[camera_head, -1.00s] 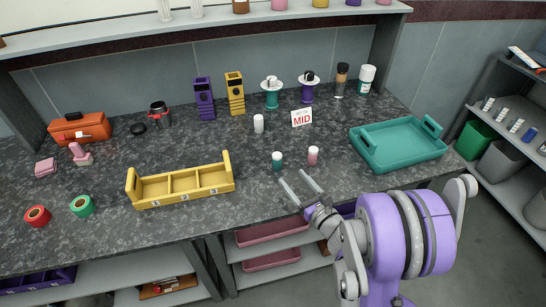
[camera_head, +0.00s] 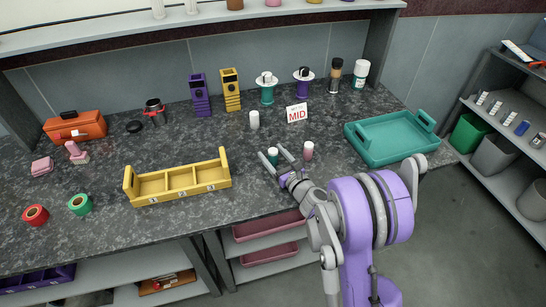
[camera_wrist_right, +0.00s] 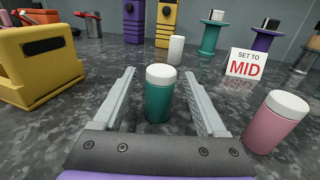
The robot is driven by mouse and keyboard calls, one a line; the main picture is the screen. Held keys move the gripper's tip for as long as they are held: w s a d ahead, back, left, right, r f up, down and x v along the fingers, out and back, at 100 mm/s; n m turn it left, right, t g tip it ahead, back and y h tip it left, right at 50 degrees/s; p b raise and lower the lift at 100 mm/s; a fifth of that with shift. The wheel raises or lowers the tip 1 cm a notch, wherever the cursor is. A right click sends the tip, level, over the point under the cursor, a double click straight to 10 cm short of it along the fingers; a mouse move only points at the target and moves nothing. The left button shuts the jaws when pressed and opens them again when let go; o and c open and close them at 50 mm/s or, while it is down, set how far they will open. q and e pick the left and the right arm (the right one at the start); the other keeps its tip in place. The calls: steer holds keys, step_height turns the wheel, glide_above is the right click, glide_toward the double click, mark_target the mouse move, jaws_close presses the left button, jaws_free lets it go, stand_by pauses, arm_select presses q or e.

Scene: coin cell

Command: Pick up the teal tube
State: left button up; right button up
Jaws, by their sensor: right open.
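The teal tube (camera_head: 273,158) with a white cap stands upright on the dark stone counter. In the right wrist view the teal tube (camera_wrist_right: 159,95) stands between the two fingers of my right gripper, with a gap on each side. My right gripper (camera_head: 275,156) is open and low over the counter, its fingers pointing away from me on either side of the tube. In the wrist view the open right gripper (camera_wrist_right: 163,92) holds nothing. My left gripper is not in view.
A pink tube (camera_head: 308,151) stands just right of the right finger. A white tube (camera_head: 254,120) and the "SET TO MID" sign (camera_head: 296,113) stand behind. A yellow three-slot tray (camera_head: 180,194) lies to the left, a teal tray (camera_head: 391,153) to the right.

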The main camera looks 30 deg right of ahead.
jaws_close()
stand_by(0.4)
